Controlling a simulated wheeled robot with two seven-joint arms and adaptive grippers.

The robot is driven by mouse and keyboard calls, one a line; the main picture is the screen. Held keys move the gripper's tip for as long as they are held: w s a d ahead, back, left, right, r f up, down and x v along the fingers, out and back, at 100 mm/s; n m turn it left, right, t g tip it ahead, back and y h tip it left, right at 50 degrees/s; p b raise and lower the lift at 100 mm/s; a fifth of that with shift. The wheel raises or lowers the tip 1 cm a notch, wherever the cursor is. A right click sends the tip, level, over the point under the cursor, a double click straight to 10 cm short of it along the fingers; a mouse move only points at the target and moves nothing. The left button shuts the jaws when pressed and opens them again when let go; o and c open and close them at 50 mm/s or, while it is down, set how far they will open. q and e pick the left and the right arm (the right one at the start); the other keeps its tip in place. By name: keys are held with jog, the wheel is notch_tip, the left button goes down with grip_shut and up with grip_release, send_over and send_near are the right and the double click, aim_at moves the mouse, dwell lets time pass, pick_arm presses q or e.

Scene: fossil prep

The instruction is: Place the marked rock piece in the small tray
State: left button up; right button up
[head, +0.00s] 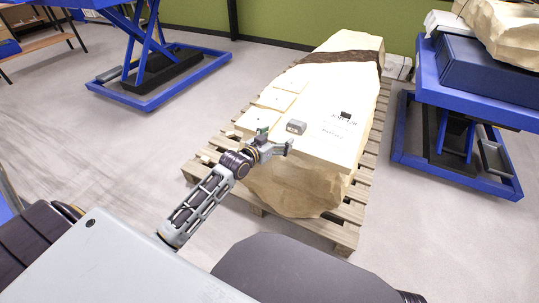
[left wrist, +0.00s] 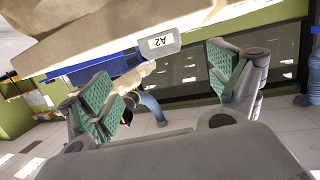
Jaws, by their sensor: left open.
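A small grey piece (head: 296,127) sits on top of the large cream block, near its left edge. In the left wrist view, a grey piece with a white "A2" label (left wrist: 159,43) shows at the edge of a pale surface, and its label reads upside down. My left gripper (head: 284,147) is just in front of the grey piece in the head view. In the left wrist view, its green-padded fingers (left wrist: 166,80) are wide apart with nothing between them, and the labelled piece lies beyond the gap. I cannot clearly make out a small tray. My right gripper is not in view.
The large cream block (head: 330,90) lies on a wooden pallet (head: 345,232), with a dark band and a small black item (head: 346,114) on it. Flat cream squares (head: 275,99) lie along its left side. Blue lift tables (head: 160,88) stand left and right. Floor is clear between.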

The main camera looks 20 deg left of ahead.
pick_arm(q)
jog(key=s+d+f+g, duration=0.3)
jog(key=s+f, duration=0.4)
jog(key=s+d+f+g, duration=0.3)
jog(key=s+f, duration=0.4)
jog(key=f, duration=0.1)
jog(key=s+d+f+g+y, duration=0.1)
jog(key=s+f+g, duration=0.2)
jog(key=s, duration=0.6)
jog(key=s+d+f+g+y, duration=0.1)
jog(key=s+d+f+g, duration=0.1)
jog(key=s, duration=0.7)
jog(key=shift+s+f+g, duration=0.35)
jog(key=shift+f+g, duration=0.4)
jog(key=shift+g, duration=0.15)
